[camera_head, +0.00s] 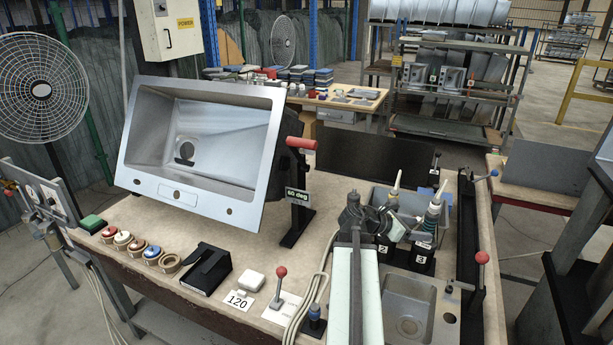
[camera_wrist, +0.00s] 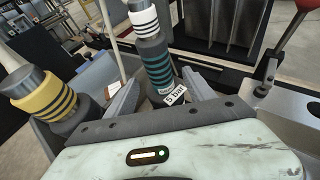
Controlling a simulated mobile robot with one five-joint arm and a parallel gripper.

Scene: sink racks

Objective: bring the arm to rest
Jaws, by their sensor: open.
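My gripper (camera_head: 378,222) is at the front of the arm, which reaches up from the bottom of the head view over the right part of the bench. It is open and is close to the nozzle tools in their numbered black holders. In the wrist view, my gripper (camera_wrist: 165,100) has its two fingers apart, with a dark tool with teal stripes (camera_wrist: 156,62) and a "5 bar" tag seen between or just beyond them. I cannot tell whether the fingers touch it. A yellow-banded tool (camera_wrist: 45,95) leans at the left of the wrist view.
A tilted steel sink (camera_head: 195,150) stands on the bench, held by a red-handled clamp (camera_head: 301,144). A smaller basin (camera_head: 409,308) lies right of my arm. Several round pots and a black box (camera_head: 207,268) line the front left.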

